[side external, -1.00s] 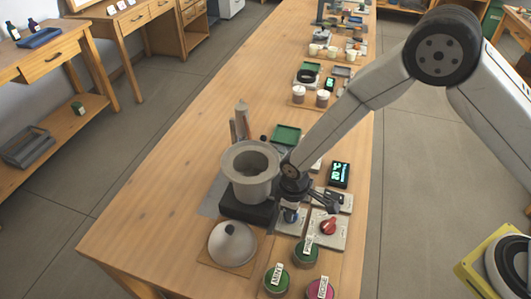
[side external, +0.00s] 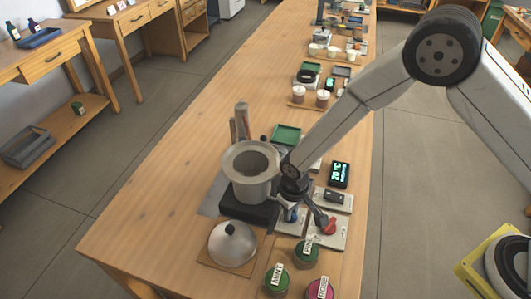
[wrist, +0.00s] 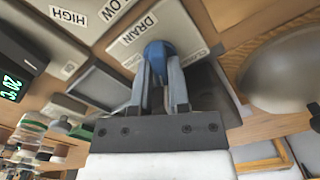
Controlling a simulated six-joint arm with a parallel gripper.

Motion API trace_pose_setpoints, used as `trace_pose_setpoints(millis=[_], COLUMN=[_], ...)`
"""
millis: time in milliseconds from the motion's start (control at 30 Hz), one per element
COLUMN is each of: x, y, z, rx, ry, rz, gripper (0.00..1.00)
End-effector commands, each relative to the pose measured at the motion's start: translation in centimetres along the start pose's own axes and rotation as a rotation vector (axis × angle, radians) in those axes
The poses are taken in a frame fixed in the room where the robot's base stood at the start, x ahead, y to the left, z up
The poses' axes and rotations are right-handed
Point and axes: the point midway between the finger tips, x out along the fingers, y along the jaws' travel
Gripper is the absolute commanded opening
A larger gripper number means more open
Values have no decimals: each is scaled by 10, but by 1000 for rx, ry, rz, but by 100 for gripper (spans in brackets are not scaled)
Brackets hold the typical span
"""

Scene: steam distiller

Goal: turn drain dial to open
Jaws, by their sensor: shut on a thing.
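The blue drain dial (wrist: 158,50) sits on a pale plate (wrist: 142,38) marked DRAIN in the wrist view. Small position labels lie on both sides of it, too blurred to read surely. My gripper (wrist: 161,66) is shut on the dial, one finger on each side. In the side view the dial (side external: 291,214) is a small blue spot beneath my gripper (side external: 292,203), partly hidden by it. Which way the dial points is hard to tell. A red dial (side external: 329,225) stands on the neighbouring plate to the right.
A grey pot (side external: 250,187) on a dark base stands close left of my gripper. A domed metal lid (side external: 232,245) lies in front of it. Labelled jars (side external: 306,254) stand nearer the front edge. A lit display (side external: 340,174) stands behind right. The table's left side is clear.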

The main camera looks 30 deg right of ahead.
Motion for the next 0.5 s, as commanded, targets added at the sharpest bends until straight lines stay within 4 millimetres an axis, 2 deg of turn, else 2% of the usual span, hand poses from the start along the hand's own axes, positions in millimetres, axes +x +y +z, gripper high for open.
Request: trace_pose_setpoints(millis=[133,167,200,267,500], x=[-1,-1,-1,-1,0], y=[0,0,0,0,0], z=[-1,-1,-1,-1,0], rx=[4,4,3,3,1], ry=[3,3,3,3,1], rz=[-1,-1,-1,-1,-1], gripper=[0,24,37,56,56])
